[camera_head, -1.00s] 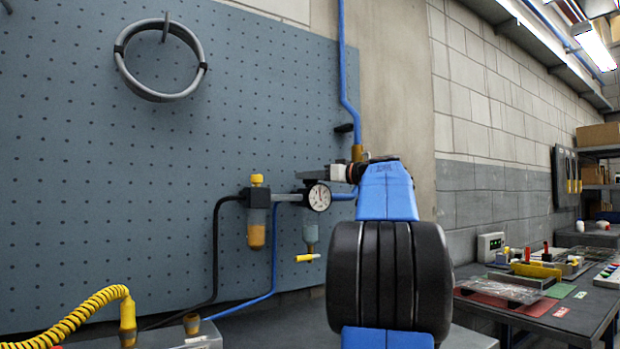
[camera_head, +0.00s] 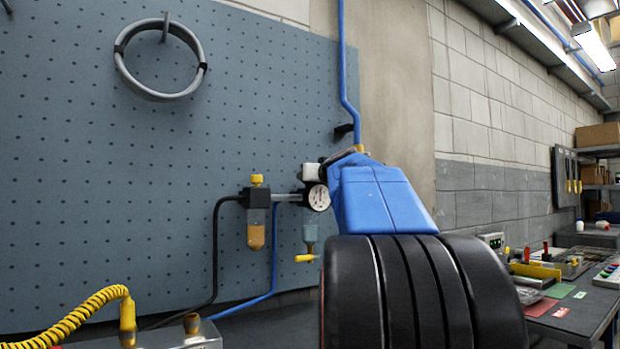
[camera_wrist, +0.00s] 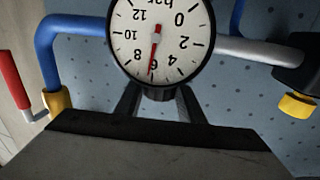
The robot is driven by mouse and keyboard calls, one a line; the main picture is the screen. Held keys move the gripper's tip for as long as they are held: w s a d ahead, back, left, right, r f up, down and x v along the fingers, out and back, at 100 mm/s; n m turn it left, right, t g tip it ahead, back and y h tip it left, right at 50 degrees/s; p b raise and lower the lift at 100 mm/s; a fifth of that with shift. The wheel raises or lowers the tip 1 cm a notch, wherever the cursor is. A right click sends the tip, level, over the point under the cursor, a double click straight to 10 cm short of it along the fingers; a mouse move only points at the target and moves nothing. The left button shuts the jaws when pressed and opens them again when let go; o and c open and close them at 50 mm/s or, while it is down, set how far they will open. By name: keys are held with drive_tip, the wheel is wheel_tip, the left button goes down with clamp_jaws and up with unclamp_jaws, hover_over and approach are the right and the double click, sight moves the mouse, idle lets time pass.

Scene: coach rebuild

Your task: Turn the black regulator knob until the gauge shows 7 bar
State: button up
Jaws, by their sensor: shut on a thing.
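The round white gauge (camera_wrist: 158,38) fills the top of the wrist view, upside down, with its red needle (camera_wrist: 155,45) at about the 6 mark. It also shows small in the head view (camera_head: 319,197), too small to read there. My gripper (camera_wrist: 158,93) is just beyond the gauge rim, its two dark fingers shut on a dark part between them. That part is the black regulator knob, mostly hidden by the gauge and jaws. In the head view my blue wrist and black arm hide the knob and the jaws' contact.
A filter with a yellow bowl (camera_head: 257,236) hangs left of the gauge. A blue pipe (camera_head: 342,80) runs up the wall. A coiled yellow hose (camera_head: 75,318) lies lower left. The pegboard (camera_head: 80,180) is mostly clear.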

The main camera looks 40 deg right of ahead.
drive_tip(key=shift+m+g+h, duration=0.7)
drive_tip(key=shift+m+h, duration=0.1)
drive_tip(key=shift+h, duration=0.4)
drive_tip(key=o, duration=1)
drive_tip(key=shift+o, duration=0.2)
drive_tip(key=shift+s, duration=0.1)
drive_tip(key=v, duration=1.7)
drive_tip(key=shift+s+a, duration=0.2)
